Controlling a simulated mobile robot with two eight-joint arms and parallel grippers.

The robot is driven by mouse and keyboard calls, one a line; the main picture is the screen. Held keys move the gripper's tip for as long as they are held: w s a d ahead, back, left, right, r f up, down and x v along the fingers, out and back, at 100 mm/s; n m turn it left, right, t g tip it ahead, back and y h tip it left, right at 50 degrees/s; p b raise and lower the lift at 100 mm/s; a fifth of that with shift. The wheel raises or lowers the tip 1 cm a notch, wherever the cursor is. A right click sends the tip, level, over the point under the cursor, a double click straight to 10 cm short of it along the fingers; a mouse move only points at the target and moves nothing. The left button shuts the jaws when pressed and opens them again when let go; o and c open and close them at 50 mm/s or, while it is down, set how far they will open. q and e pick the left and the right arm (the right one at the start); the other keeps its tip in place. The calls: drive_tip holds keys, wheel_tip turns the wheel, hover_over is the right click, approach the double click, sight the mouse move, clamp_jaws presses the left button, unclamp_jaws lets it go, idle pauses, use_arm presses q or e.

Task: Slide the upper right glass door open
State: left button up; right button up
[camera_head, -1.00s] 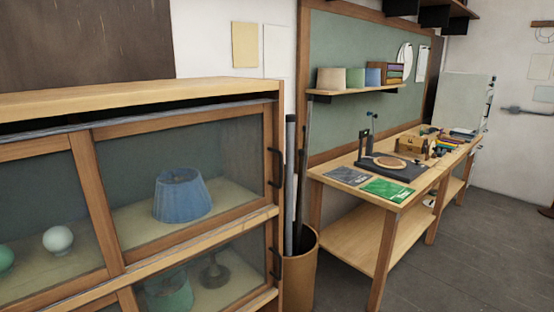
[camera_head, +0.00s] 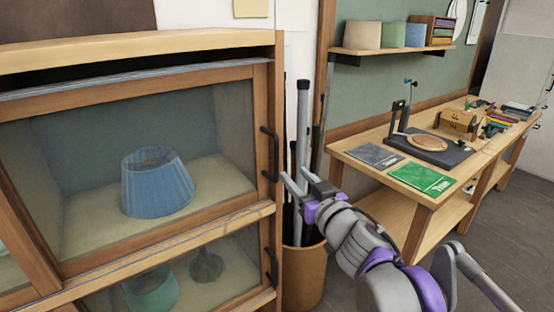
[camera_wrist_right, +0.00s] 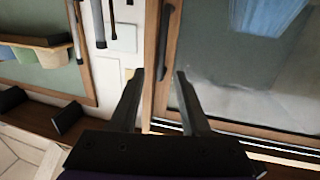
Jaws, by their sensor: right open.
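The upper right glass door (camera_head: 225,83) is a wood-framed pane on the cabinet, standing at the cabinet's right side. Its dark vertical handle (camera_head: 270,154) is on the right frame post. A blue pleated lampshade (camera_head: 155,182) shows behind the glass. My right gripper (camera_head: 293,180) is open and empty, just right of the handle's lower part in the head view. In the right wrist view, the handle (camera_wrist_right: 166,48) lies ahead, between the lines of the open fingers (camera_wrist_right: 159,76); I cannot tell whether they touch it. My left gripper is not in view.
A lower glass door has its own handle (camera_head: 270,268). A brown bin (camera_head: 304,268) with long tubes stands close to the cabinet's right side, by my right gripper. A workbench (camera_head: 425,196) with tools and booklets stands farther right.

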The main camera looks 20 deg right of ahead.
sight(277, 156)
drive_tip(key=w, duration=0.3)
drive_tip(key=w+a+p, duration=0.1)
drive_tip(key=w, duration=0.5)
drive_tip(key=shift+w+a+r, duration=0.1)
drive_tip(key=shift+a+r, duration=0.15)
drive_tip(key=shift+a, duration=0.15)
drive_tip(key=shift+w+f+p, duration=0.1)
drive_tip(key=shift+w+p, duration=0.25)
drive_tip(key=shift+w, duration=0.4)
drive_tip(key=shift+c, duration=0.2)
clamp_jaws()
